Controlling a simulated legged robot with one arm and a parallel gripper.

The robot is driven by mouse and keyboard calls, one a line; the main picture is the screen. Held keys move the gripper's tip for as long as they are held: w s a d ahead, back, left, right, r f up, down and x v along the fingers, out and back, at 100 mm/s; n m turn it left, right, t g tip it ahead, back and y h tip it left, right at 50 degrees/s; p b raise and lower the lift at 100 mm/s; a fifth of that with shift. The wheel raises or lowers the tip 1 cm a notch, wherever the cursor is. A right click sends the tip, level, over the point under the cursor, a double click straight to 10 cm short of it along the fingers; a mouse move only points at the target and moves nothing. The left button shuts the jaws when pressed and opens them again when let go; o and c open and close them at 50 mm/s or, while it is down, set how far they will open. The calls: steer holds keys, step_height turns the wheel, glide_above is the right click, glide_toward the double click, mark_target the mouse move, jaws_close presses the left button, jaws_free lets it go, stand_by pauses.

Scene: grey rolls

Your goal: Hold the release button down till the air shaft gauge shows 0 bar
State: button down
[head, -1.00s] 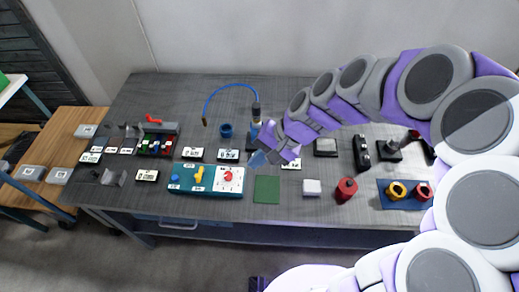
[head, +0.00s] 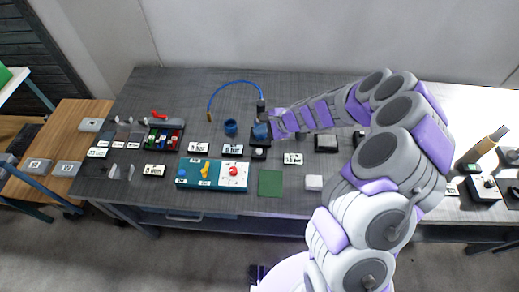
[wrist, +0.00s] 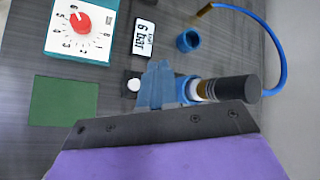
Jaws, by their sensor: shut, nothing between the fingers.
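The air shaft gauge (wrist: 145,38) is a small white plate and appears to read 6 bar in the wrist view; it also shows in the head view (head: 232,150). The release button (wrist: 132,83) looks like the round white cap on a small black block, which lies right of the gauge in the head view (head: 258,154). My gripper (wrist: 158,72) is shut and empty, its blue-grey fingers beside the button in the wrist view. In the head view my gripper (head: 262,131) is just behind the block. I see no contact with the button; depth is unclear.
A black and brass fitting with a blue hose (wrist: 230,88) stands close to my fingers. A blue cup (wrist: 188,40) is near it. The teal box with a red dial (wrist: 80,24) and a green mat (wrist: 63,102) lie at the left in the wrist view.

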mark_target(261, 151)
steer(key=f+b, duration=0.3)
steer(key=f, duration=0.1)
steer(key=f+b, duration=0.3)
steer(key=f, duration=0.1)
steer(key=shift+a+f, duration=0.2)
steer(key=shift+f, duration=0.1)
steer(key=shift+d+f, duration=0.15)
steer(key=shift+d, duration=0.5)
steer(key=shift+a, duration=0.5)
steer(key=shift+d, duration=0.4)
steer(key=shift+a, duration=0.3)
steer(key=shift+d, duration=0.15)
